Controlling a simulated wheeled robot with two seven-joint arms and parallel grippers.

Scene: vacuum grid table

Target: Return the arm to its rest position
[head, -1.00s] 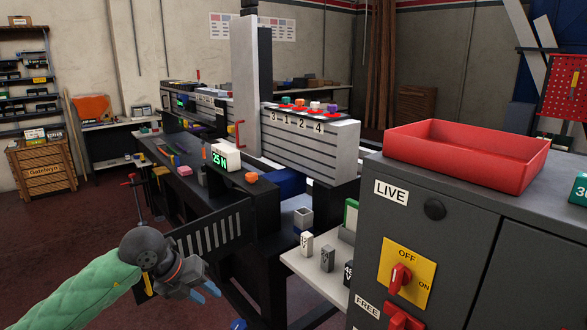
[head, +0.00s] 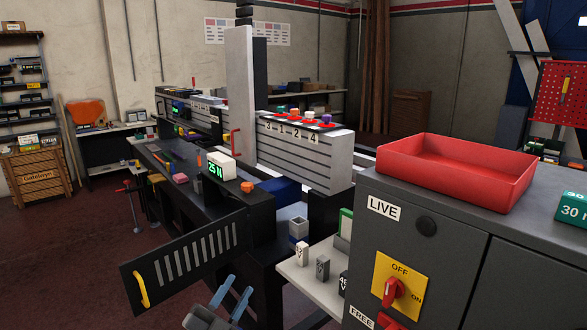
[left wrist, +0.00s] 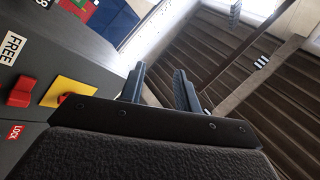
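My left gripper (head: 238,285) shows at the bottom edge of the head view, with two blue-grey fingers spread apart and nothing between them. It is in front of the dark slotted panel (head: 200,252) and to the left of the grey cabinet. The left wrist view shows the same two fingers (left wrist: 160,78) apart and empty. The rest of my left arm is below the head view. My right gripper is in neither view.
The slotted panel with a yellow handle (head: 141,290) juts out from the black bench. A grey cabinet (head: 440,240) with a red OFF/ON switch (head: 394,292) carries a red tray (head: 450,190). A pale shelf (head: 308,285) holds small blocks. Open floor (head: 70,270) lies left.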

